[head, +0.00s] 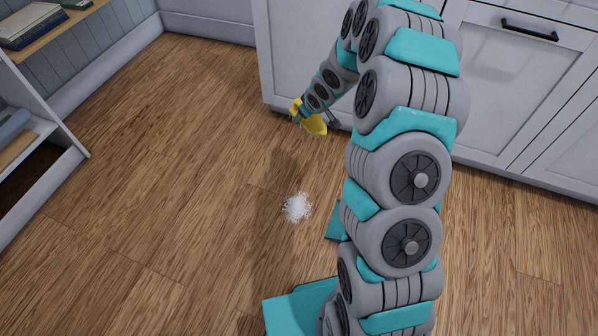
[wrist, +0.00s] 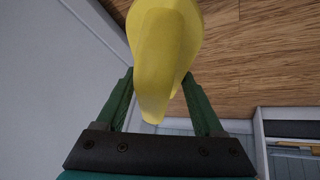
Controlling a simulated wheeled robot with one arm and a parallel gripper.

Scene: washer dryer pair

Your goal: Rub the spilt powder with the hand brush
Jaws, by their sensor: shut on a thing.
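The spilt powder (head: 297,207) is a small white heap on the wooden floor, near the middle of the head view. My gripper (head: 301,112) is beyond it, close to the white cabinet front. It is shut on the yellow hand brush (head: 317,125), which is held apart from the powder. In the wrist view the brush (wrist: 160,50) fills the top middle between the two green fingers of my gripper (wrist: 160,100). Its bristles cannot be made out. The powder is not in the wrist view.
White cabinets (head: 510,90) with dark handles stand along the back right. An open shelf unit (head: 40,130) stands at the left, with books (head: 35,25) on a wooden shelf above. The wooden floor (head: 160,180) left of the powder is clear.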

